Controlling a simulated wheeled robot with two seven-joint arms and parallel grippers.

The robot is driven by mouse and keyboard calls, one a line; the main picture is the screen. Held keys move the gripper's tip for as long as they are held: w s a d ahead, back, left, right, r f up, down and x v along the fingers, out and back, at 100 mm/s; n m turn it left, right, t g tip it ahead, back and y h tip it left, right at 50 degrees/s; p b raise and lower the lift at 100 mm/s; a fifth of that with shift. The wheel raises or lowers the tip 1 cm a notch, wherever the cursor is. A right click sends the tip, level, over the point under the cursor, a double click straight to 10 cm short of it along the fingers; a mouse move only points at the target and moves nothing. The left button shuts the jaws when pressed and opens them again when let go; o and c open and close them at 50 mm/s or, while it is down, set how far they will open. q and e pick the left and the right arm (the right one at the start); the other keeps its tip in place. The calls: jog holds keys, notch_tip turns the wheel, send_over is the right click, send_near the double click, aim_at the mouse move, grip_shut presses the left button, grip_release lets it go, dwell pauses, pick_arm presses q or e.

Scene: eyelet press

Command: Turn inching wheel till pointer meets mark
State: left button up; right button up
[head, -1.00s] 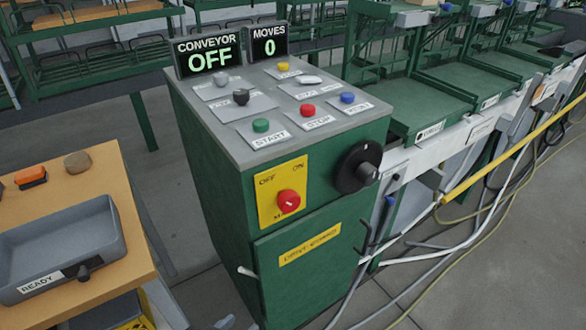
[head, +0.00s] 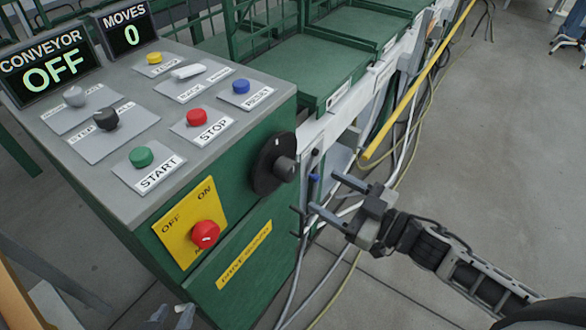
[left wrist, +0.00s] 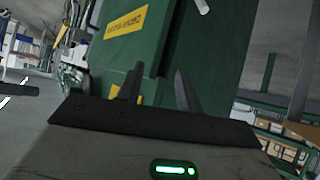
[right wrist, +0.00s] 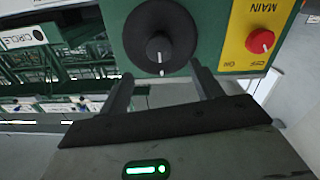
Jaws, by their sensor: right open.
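The black inching wheel (head: 273,163), with a protruding knob, is on the right part of the green cabinet's front. A short white line shows on its face; I cannot tell pointer from mark. In the right wrist view the wheel (right wrist: 140,30) is just beyond the fingertips, slightly left of centre. My right gripper (head: 318,194) is open and empty, to the right of the wheel and apart from it. My left gripper (head: 170,314) shows only its fingertips at the bottom edge, low before the cabinet. In the left wrist view its fingers (left wrist: 155,80) are apart and empty.
The red main switch (head: 205,234) is on a yellow plate left of the wheel. The cabinet top holds buttons, levers and displays reading CONVEYOR OFF and MOVES 0. Cables and a yellow rail (head: 420,80) run to the right. Open floor lies at the right.

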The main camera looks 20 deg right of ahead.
aim_at(293, 173)
jog(key=x, duration=0.8)
jog(key=shift+w+a, duration=0.4)
jog(key=shift+w, duration=0.15)
